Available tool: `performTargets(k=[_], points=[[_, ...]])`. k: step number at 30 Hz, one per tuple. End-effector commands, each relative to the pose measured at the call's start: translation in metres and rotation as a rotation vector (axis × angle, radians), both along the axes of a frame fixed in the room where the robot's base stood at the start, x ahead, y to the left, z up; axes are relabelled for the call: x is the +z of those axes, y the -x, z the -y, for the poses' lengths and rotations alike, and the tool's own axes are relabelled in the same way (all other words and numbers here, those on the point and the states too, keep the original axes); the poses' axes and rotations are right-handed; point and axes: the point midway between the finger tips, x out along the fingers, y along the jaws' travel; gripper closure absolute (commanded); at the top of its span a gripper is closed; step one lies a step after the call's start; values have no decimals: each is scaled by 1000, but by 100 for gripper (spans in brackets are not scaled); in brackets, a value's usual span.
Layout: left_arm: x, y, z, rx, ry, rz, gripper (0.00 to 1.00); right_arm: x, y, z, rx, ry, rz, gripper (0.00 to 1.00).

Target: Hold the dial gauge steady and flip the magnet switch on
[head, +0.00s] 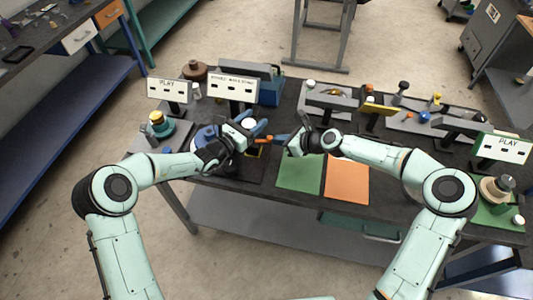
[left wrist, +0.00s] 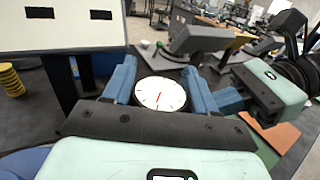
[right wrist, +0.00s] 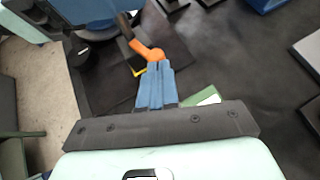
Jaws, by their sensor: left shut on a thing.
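The dial gauge (head: 249,122) has a round white face. In the left wrist view its face (left wrist: 160,93), with a red needle, sits between the two blue fingers. My left gripper (head: 252,129) is shut on the gauge. The orange magnet switch lever (right wrist: 147,50) stands out from a dark base below the gauge. It also shows in the head view (head: 263,139). My right gripper (right wrist: 156,68) has its blue fingers together. Its tips are at the lever's end; I cannot tell whether they touch it. The base is partly hidden by my left gripper.
A green mat (head: 300,174) and an orange mat (head: 347,181) lie at the table's front, right of the gauge. White sign boards (head: 234,87) stand behind my left gripper. Grey fixtures (head: 332,98) with small parts line the back. Another PLAY sign (head: 502,148) stands at the right.

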Motion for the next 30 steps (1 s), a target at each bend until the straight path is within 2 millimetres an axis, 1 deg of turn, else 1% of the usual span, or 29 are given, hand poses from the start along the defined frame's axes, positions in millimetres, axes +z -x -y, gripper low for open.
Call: performTargets(k=[10,21,30], points=[[0,0,1,-2,1,0,89,0,1,-3,1,1,0,100],[1,1,2,-4,2,1,89,0,7,-18,6,-1,-3,100],[1,2,4,-8,4,1,89,-1,9,-20,9,-2,-6,100]])
